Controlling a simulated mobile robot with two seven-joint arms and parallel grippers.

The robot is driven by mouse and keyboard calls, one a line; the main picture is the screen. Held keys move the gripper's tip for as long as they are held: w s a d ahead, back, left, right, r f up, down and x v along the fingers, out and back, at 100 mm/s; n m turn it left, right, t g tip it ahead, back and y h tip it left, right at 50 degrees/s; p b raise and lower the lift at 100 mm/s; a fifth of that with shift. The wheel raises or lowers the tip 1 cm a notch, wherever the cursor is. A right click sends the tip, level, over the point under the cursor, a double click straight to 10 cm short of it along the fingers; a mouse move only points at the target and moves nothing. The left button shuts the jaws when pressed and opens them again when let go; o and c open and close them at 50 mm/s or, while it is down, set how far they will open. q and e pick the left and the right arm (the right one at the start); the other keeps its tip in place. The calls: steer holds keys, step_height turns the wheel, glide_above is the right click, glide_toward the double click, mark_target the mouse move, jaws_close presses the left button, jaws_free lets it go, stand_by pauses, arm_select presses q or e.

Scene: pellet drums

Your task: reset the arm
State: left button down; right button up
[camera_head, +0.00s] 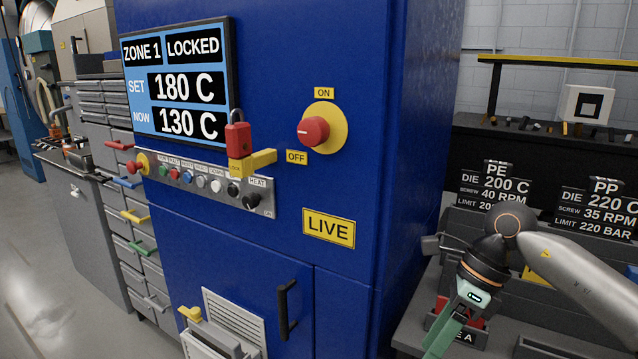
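My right arm comes in from the right edge, over the grey bench at the lower right. Its gripper (440,343) points down, with green fingers reaching toward the bottom edge of the picture. Its fingertips and any gap between them do not show clearly, so I cannot tell whether it is open or shut. No held object is clearly visible. A red item (443,309) on the bench is partly behind the gripper. My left gripper is not in view.
A blue cabinet (400,100) fills the middle, with a display (180,80), red padlock (237,138), red-and-yellow switch (314,131) and LIVE sign (329,228). Black PE (494,188) and PP (598,208) signs stand behind my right arm. Open floor shows at the left.

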steer(key=s+a+r+m+t+y+p, duration=0.1)
steer(key=s+a+m+t+y, duration=0.1)
steer(key=a+m+y, duration=0.55)
steer(key=s+a+r+m+t+y+p, duration=0.1)
steer(key=s+a+r+m+y, duration=0.2)
steer(key=a+y, duration=0.65)
steer(key=w+d+f+m+t+h+p, duration=0.15)
steer(key=d+f+m+t+h, duration=0.4)
steer(key=m, duration=0.75)
steer(key=w+d+f+m+t+h, duration=0.25)
steer(key=f+m+t+h, duration=0.55)
steer(key=m, duration=0.4)
steer(key=s+d+f+m+g+h, duration=0.2)
steer(key=s+d+f+m+h, duration=0.1)
steer(key=s+f, duration=0.5)
steer(key=s+d+f+m+g+h+p, duration=0.1)
steer(key=s+d+f+m+g+h, duration=0.2)
steer(key=s+d+f+m, duration=0.2)
steer(key=s+f+m, duration=0.3)
steer(key=f, duration=0.2)
steer(key=shift+s+d+f, duration=0.2)
steer(key=shift+s+f, duration=0.05)
steer(key=shift+g, duration=0.25)
